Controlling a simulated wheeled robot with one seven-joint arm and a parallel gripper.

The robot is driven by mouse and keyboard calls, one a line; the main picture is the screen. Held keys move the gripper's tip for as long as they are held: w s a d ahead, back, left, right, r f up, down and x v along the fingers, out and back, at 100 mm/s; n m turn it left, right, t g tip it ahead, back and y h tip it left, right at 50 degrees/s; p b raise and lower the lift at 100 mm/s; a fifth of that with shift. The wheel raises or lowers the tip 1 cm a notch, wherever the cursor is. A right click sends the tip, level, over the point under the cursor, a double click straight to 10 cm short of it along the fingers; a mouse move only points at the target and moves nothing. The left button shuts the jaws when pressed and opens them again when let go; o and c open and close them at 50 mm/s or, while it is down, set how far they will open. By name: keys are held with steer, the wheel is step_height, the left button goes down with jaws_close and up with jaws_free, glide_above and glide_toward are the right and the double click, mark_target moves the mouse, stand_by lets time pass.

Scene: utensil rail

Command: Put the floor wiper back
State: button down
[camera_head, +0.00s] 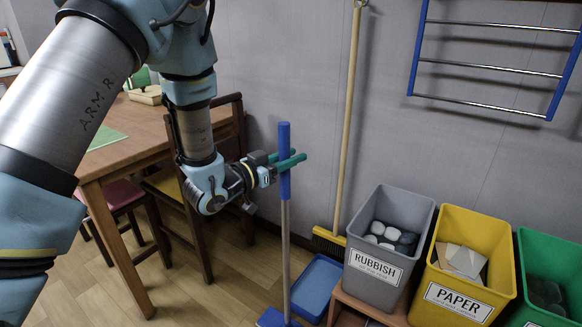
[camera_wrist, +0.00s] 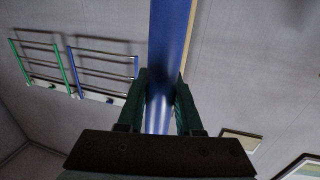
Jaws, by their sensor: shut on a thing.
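The floor wiper (camera_head: 286,220) stands upright, with a blue grip at the top, a grey pole and a blue foot at the bottom edge of the head view. My gripper (camera_head: 290,160) is shut on its blue grip. In the wrist view the blue grip (camera_wrist: 172,50) runs between the two dark green fingers of my gripper (camera_wrist: 160,105). The lower end of the wiper is partly cut off, so I cannot tell whether it touches the floor.
A broom (camera_head: 346,130) leans on the wall behind. A blue dustpan or tray (camera_head: 318,285) lies beside the wiper. Grey rubbish (camera_head: 405,215), yellow paper (camera_head: 480,225) and green bins (camera_head: 555,250) stand right. A blue wall rack (camera_head: 415,50) hangs above. A table (camera_head: 150,140) and chairs stand left.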

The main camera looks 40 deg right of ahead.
steer(key=shift+f, duration=1.15)
steer(key=shift+f, duration=0.15)
steer(key=c, duration=0.6)
jaws_free()
